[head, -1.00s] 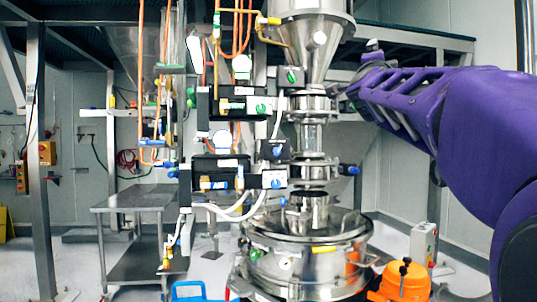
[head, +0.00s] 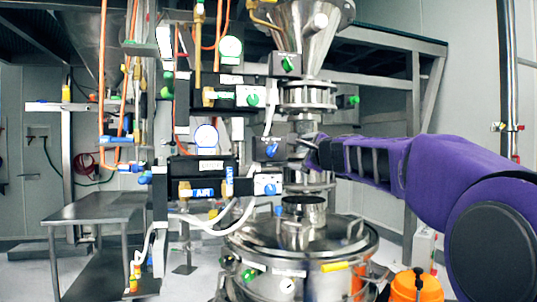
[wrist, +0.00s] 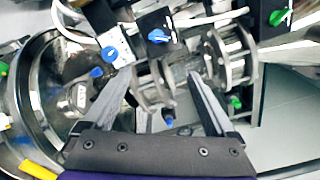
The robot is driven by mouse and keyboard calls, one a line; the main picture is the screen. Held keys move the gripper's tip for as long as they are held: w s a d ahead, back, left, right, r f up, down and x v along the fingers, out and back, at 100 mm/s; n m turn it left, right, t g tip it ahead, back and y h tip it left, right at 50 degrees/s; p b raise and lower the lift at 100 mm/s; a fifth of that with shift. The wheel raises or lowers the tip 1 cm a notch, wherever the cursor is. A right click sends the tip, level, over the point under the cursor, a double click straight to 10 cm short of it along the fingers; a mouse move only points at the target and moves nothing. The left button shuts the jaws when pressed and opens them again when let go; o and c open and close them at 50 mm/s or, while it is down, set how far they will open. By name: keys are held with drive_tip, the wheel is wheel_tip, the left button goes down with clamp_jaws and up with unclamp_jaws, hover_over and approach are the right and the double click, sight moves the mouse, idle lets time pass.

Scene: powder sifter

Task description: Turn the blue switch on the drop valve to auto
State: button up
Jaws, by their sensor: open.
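A blue switch (head: 271,150) sits on a dark box (head: 262,140) beside the steel valve column; it also shows in the wrist view (wrist: 157,36), beyond the fingertips. A second blue switch (head: 270,189) sits lower on a white plate; in the wrist view it is the blue knob (wrist: 110,54) left of the first. I cannot read which labels belong to the drop valve. My gripper (head: 308,147) is just right of the upper blue switch in the head view. In the wrist view my gripper (wrist: 160,78) is open and empty, fingers apart from both switches.
Green switches (head: 288,63) (head: 252,99) sit above. The steel column (head: 310,98) and its clamps stand close to my fingers. A round steel sifter (head: 300,240) is below, with an orange unit (head: 413,287) at its right. White hoses (head: 205,220) loop at the left.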

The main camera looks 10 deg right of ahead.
approach(275, 151)
drive_tip(key=shift+y, duration=0.3)
drive_tip(key=w, duration=0.4)
drive_tip(key=shift+w+a+r, duration=0.1)
drive_tip(key=shift+w+a, duration=0.4)
drive_tip(key=shift+w, duration=0.15)
drive_tip(key=shift+w+a+r+p, duration=0.1)
drive_tip(key=shift+w+r+p, duration=0.05)
drive_tip(key=shift+w+p, duration=0.85)
drive_tip(key=shift+w+a+p, duration=0.15)
drive_tip(key=shift+w+p, duration=0.25)
drive_tip(key=shift+p, duration=0.05)
drive_tip(key=c, duration=1.4)
